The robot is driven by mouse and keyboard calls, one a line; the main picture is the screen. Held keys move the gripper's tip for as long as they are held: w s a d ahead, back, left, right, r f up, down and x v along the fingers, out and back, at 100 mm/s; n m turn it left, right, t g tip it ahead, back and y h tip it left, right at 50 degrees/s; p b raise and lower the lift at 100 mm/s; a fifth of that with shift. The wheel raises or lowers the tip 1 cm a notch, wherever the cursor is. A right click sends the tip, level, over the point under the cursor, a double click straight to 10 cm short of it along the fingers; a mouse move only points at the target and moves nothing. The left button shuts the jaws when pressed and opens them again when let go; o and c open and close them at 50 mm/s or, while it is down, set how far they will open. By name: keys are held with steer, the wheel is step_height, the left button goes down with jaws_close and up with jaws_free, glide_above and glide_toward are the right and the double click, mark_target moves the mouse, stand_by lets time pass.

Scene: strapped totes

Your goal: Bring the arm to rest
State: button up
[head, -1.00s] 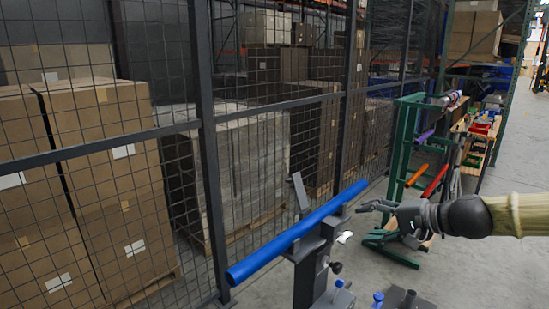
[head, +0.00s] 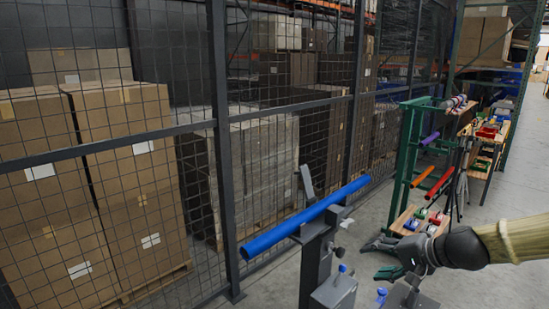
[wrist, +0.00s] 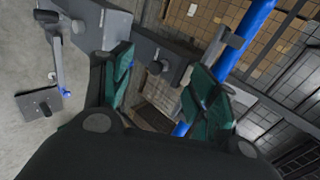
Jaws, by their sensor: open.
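My gripper (head: 380,258) is at the right of the head view, low and to the right of a grey stand (head: 313,262). Its jaws are open. A long blue bar (head: 300,219) lies across the top of the stand, apart from my gripper. In the wrist view my gripper (wrist: 160,72) shows two green-padded fingers spread apart with nothing held between them. The blue bar (wrist: 249,28) passes behind the right finger there, and grey stand parts (wrist: 165,48) show beyond the fingers.
A wire mesh fence (head: 222,140) runs along the left, with stacked cartons (head: 125,150) behind it. A green rack (head: 405,165) with coloured bars stands behind my gripper. A workbench with bins (head: 487,135) is farther back. Open floor (head: 515,190) lies at the right.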

steer(key=s+a+f+n+g+h, duration=0.15)
steer(key=s+f, duration=0.25)
steer(key=f, duration=0.5)
steer(key=s+d+f+n+g+h, duration=0.1)
steer(key=s+f+g+h, duration=0.1)
steer(key=s+f, duration=0.5)
steer(key=s+a+f+n+g+h, duration=0.1)
steer(key=s+f+h, duration=0.1)
steer(key=f, duration=0.9)
steer(key=s+a+f+n+g+h, duration=0.1)
steer(key=s+f+n, duration=0.1)
steer(key=s+f, duration=0.5)
steer(key=s+a+f+n+g, duration=0.1)
steer(key=s+f, duration=0.7)
steer(key=s, duration=0.8)
steer(key=shift+s+a+n+g+h, duration=0.3)
steer(key=shift+n+g, duration=0.35)
steer(key=shift+n, duration=0.3)
steer(key=shift+w+f, duration=0.1)
